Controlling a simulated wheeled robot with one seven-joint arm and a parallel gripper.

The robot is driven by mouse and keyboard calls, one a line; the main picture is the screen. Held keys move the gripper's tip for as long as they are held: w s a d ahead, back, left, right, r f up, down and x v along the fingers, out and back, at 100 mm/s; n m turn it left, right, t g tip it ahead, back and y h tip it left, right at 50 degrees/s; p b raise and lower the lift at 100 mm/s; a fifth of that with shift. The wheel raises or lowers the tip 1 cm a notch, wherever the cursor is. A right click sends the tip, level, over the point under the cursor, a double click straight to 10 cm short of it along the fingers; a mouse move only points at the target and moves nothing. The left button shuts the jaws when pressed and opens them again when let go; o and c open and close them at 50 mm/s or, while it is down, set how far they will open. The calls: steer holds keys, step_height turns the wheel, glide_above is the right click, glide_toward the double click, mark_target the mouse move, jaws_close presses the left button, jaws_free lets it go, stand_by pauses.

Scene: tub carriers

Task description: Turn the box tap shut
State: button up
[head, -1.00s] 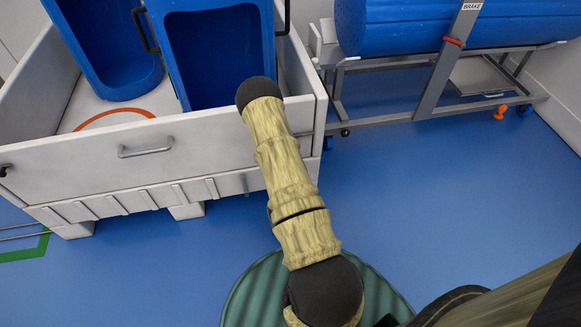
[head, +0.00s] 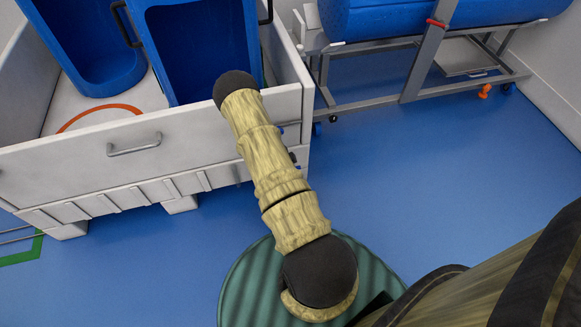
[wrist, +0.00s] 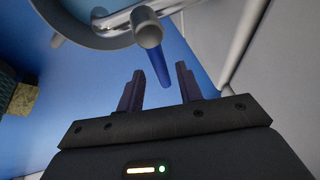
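In the wrist view, a grey round tap body (wrist: 148,30) hangs at the top, with a dark blue lever (wrist: 161,68) pointing down from it. My gripper (wrist: 160,71) is open, and one dark finger shows on each side of the lever in the picture. I cannot tell whether either finger touches it. The white box (head: 70,170) stands at the left in the head view. My arm hides most of the tap area and my gripper there.
Blue tubs (head: 200,50) stand inside the box, near an orange hoop (head: 95,112). A metal carrier frame (head: 425,60) with a blue drum (head: 400,15) stands at the back right. Blue floor (head: 400,150) is clear right of the box.

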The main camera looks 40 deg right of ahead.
steer(key=p+v, duration=0.7)
steer(key=v, duration=1)
steer(key=shift+r, duration=0.2)
steer(key=shift+a, duration=0.1)
steer(key=a+r+n+t+y, duration=0.2)
steer(key=a+r+n+y, duration=0.2)
steer(key=a+r+n, duration=0.85)
steer(key=s+a+r+n+y, duration=0.1)
steer(key=s+a+r+n, duration=0.2)
steer(key=s+r+n, duration=0.45)
steer(key=s+a+r+n, duration=0.3)
steer(key=s+a+r, duration=0.15)
steer(key=r, duration=0.55)
step_height(320, 180, up, 30)
steer(key=p, duration=2.9)
steer(key=shift+s+d+f+p, duration=0.2)
steer(key=shift+d+p, duration=0.15)
steer(key=shift+d, duration=0.15)
